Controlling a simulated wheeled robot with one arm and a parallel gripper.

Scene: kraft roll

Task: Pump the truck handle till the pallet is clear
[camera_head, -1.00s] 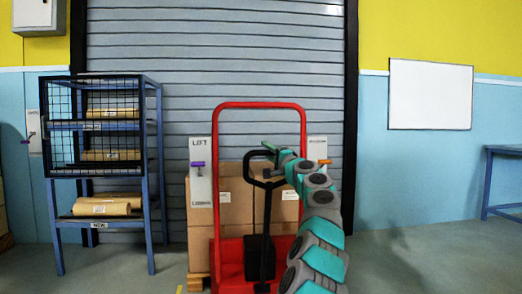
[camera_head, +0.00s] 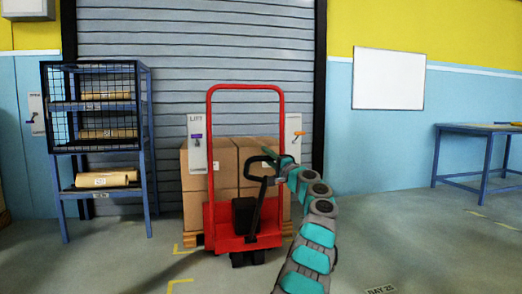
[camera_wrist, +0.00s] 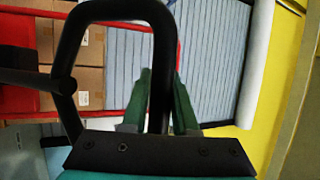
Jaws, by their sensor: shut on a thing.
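My gripper (camera_head: 278,162) is shut on the right side of the black loop handle (camera_head: 256,167) of the red pallet truck (camera_head: 209,130). In the wrist view, the green fingers (camera_wrist: 160,88) close on either side of one bar of the loop (camera_wrist: 74,45). The handle's shaft runs down to a black pump block at the truck's foot. Stacked cartons (camera_head: 194,165) stand behind the truck's red frame. The wooden pallet (camera_head: 191,241) shows under them at the left; I cannot tell whether it touches the floor.
A purple lever (camera_head: 196,137) sits on a plate marked LIFT at top; an orange lever (camera_head: 298,134) is at right. A blue rack (camera_head: 149,150) with paper rolls stands left, a blue table (camera_head: 460,128) right. Floor on the right is open.

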